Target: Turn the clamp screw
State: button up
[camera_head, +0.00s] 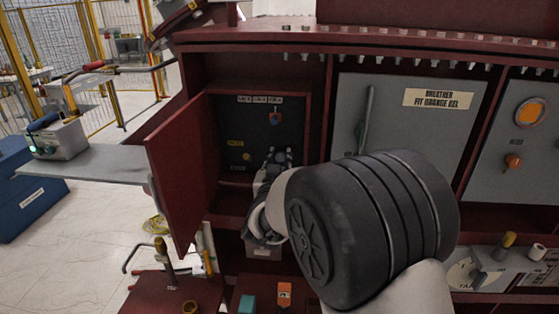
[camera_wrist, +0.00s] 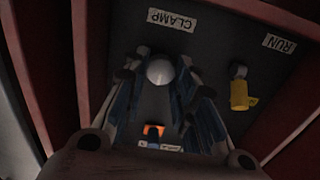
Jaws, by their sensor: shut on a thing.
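The clamp screw (camera_wrist: 160,72) shows in the wrist view as a pale rounded head beside the upside-down CLAMP label (camera_wrist: 170,20). My gripper (camera_wrist: 162,88) is shut on it, one finger on each side. In the head view my gripper (camera_head: 277,157) reaches into the open cabinet, against its dark back panel (camera_head: 240,120). There the screw is hidden by the fingers and arm. Its turn angle cannot be told.
A yellow knob (camera_wrist: 240,94) is beside the fingers, near the RUN label (camera_wrist: 279,43). An orange and blue part (camera_head: 275,118) is above my gripper. The red door (camera_head: 178,170) stands open at left; a grey panel (camera_head: 405,115) is at right.

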jog(key=shift+n, duration=0.3)
jog(key=n+p, duration=0.3)
jog(key=n, duration=0.2)
jog(key=shift+r+n+p, duration=0.1)
jog(key=shift+n+p, duration=0.2)
jog(key=n+p, duration=0.3)
jog(key=n, duration=0.3)
jog(key=shift+a, duration=0.15)
jog(key=n+p, duration=0.1)
jog(key=n, duration=0.2)
jog(key=n+p, duration=0.2)
jog(key=n, duration=0.1)
jog(key=shift+f+n, duration=0.2)
jog(key=shift+n, duration=0.2)
jog(key=n+p, duration=0.2)
jog(key=n, duration=0.3)
jog(key=shift+f+p, duration=0.1)
jog(key=shift+p, duration=0.2)
jog(key=shift+n, duration=0.4)
jog(key=o, duration=1)
jog(key=shift+o, duration=0.2)
